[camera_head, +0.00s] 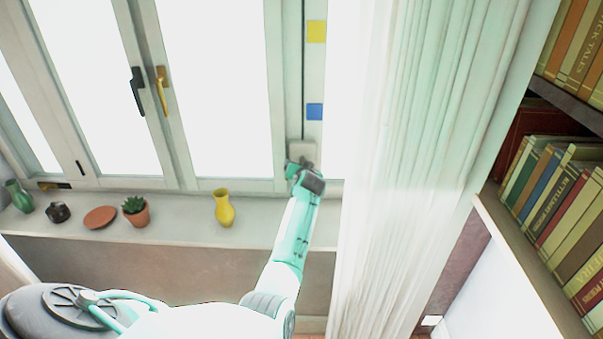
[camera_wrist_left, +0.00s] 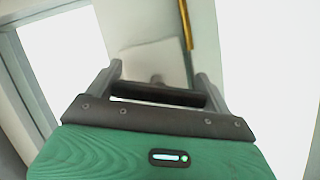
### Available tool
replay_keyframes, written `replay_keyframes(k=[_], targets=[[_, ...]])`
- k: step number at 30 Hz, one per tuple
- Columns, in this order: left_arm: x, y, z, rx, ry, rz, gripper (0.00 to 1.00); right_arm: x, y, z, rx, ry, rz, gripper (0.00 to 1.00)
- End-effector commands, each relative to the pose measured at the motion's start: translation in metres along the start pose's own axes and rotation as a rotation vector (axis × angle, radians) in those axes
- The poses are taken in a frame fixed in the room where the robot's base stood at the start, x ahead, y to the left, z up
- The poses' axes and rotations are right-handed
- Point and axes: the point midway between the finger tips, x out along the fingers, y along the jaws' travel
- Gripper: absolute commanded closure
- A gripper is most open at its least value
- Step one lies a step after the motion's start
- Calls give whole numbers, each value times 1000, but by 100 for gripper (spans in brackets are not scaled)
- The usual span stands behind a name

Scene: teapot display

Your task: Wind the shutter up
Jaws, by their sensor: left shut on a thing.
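A pale winder box (camera_head: 302,151) is mounted low on the window frame, right of the right-hand pane. My left gripper (camera_head: 303,172) is up against it and hides its lower part. In the left wrist view the box's pale face (camera_wrist_left: 152,58) lies just beyond my left gripper (camera_wrist_left: 160,82). A small grey knob (camera_wrist_left: 157,79) shows between the fingers, and the gripper is shut on it; the exact contact is hard to see. The shutter itself cannot be made out; the panes are bright white. My right gripper is out of view.
A yellow square (camera_head: 316,31) and a blue square (camera_head: 315,111) mark the frame above the box. A white curtain (camera_head: 415,150) hangs close on the right. The sill (camera_head: 170,220) holds a yellow vase (camera_head: 224,208), a potted plant (camera_head: 135,211) and other pieces. Bookshelves stand far right.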

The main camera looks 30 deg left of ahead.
Motion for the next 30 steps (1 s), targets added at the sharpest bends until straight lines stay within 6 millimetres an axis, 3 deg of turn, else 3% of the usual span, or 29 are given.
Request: replay_keyframes(k=[17, 18, 19, 30], targets=[[0, 1, 3, 29, -5, -9, 39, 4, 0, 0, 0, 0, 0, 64], [0, 1, 3, 29, -6, -9, 9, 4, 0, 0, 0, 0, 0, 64], [0, 1, 3, 29, -5, -9, 3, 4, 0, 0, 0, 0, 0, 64], [-5, 1, 1, 27, -1, -10, 0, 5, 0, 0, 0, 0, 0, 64]])
